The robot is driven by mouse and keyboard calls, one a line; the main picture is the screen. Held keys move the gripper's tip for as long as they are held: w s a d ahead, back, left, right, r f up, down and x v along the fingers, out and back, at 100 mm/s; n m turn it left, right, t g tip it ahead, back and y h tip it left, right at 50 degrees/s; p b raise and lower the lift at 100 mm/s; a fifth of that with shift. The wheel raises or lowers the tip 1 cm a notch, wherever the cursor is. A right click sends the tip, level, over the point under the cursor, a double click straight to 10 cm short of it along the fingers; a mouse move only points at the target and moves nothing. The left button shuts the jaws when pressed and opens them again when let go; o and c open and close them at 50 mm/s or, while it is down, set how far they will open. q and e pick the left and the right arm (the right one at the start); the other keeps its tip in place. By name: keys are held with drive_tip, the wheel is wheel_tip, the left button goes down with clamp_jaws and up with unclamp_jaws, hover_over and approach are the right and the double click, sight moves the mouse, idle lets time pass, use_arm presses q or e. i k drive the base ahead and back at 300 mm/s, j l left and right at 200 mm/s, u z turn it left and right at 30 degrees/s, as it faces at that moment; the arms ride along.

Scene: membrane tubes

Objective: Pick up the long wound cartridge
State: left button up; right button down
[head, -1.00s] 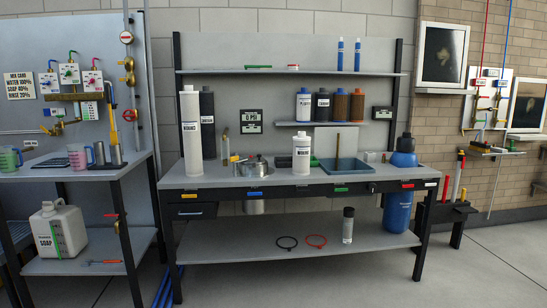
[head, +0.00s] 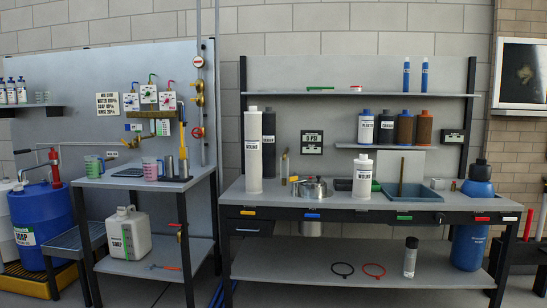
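The long wound cartridge appears to be the tall white cylinder (head: 253,165) standing upright at the left end of the middle workbench (head: 330,202). Its label is small but seems to read "WOUND". A tall black cylinder (head: 269,130) stands just behind it to the right, partly hidden. A shorter white cylinder (head: 363,166) with a similar label stands further right on the same bench. Neither of my grippers shows in the head view.
A steel pot (head: 312,188) and a blue tray (head: 412,196) sit on the bench. A blue jug (head: 479,185) stands at its right end. A second bench (head: 140,181) with cups is at left, beside a blue soap drum (head: 38,222). The white cylinder's front is clear.

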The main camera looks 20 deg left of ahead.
sight(253, 119)
drive_tip(key=i+j+u, duration=0.3)
drive_tip(key=i+j, duration=1.1)
drive_tip(key=j, duration=0.15)
